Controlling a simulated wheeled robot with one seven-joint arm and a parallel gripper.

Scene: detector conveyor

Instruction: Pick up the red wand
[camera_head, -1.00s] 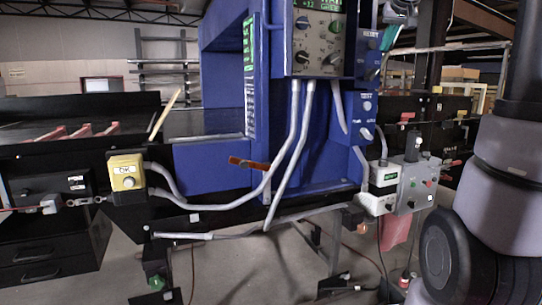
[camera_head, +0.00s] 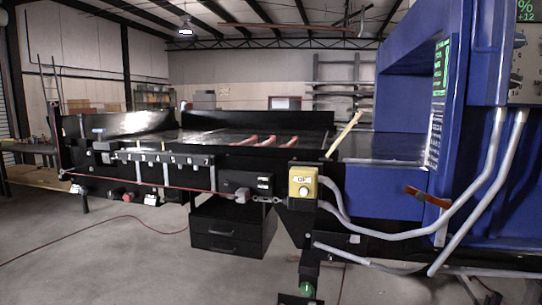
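A red-orange stick-like piece (camera_head: 427,197) is on the front of the blue machine, at the right; it may be the red wand. Several short red bars (camera_head: 290,142) lie on the dark conveyor bed (camera_head: 210,137), left of the machine. They are too small for me to tell whether one is a wand. A pale yellow stick (camera_head: 343,135) stands tilted at the conveyor's near edge. My gripper is not in view.
The blue machine (camera_head: 400,188) fills the right side, with grey cables (camera_head: 480,190) looping down its front. A yellow button box (camera_head: 303,187) sits on the conveyor's near side. A black drawer cabinet (camera_head: 228,228) stands below. The floor (camera_head: 110,250) at left is open.

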